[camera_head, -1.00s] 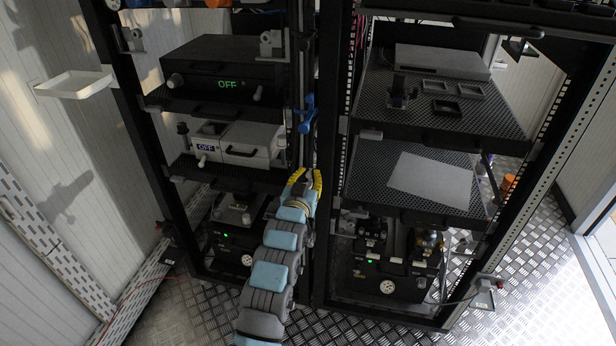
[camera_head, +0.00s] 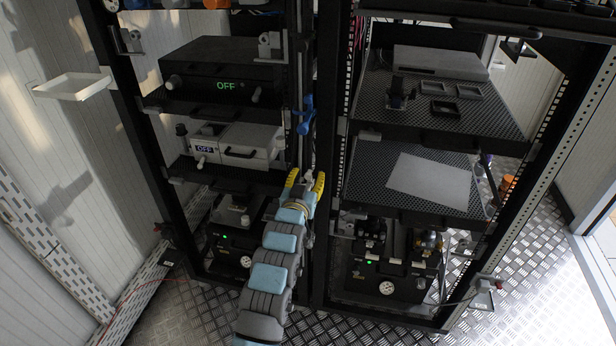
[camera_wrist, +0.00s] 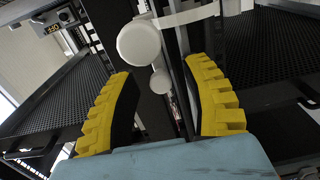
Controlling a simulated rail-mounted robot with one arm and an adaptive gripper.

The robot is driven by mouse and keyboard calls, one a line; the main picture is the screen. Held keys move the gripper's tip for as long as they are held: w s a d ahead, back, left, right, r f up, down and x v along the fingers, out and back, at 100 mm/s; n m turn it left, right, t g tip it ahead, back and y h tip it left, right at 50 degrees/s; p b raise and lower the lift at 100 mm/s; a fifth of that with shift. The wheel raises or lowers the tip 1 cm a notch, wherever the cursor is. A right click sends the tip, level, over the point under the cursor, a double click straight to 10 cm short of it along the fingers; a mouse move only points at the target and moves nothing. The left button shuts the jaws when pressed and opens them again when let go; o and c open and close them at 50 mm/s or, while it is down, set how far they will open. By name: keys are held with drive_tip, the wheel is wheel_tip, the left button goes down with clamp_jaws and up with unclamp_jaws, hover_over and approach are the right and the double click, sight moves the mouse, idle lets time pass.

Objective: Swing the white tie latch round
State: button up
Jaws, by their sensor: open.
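A white piece with a large round knob (camera_wrist: 139,42) and a smaller round end shows in the wrist view; it looks like the white tie latch. In the head view a small white part (camera_head: 307,175) shows at the upright between the two racks, by my fingertips. My gripper (camera_head: 305,181) is open there, its yellow-padded fingers spread. In the wrist view my gripper (camera_wrist: 162,75) has one finger on either side of the white piece, with gaps on both sides. I cannot tell how deep the piece lies between the fingers.
A blue handle (camera_head: 305,115) sits on the upright just above my gripper. The left rack holds a black box (camera_head: 215,75) and a white box (camera_head: 240,145), both marked OFF. Perforated shelves (camera_head: 440,115) of the right rack stand close on the right.

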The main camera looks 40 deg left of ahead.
drive_tip(key=v, duration=1.2)
drive_tip(key=shift+w+d, duration=0.1)
idle(0.6)
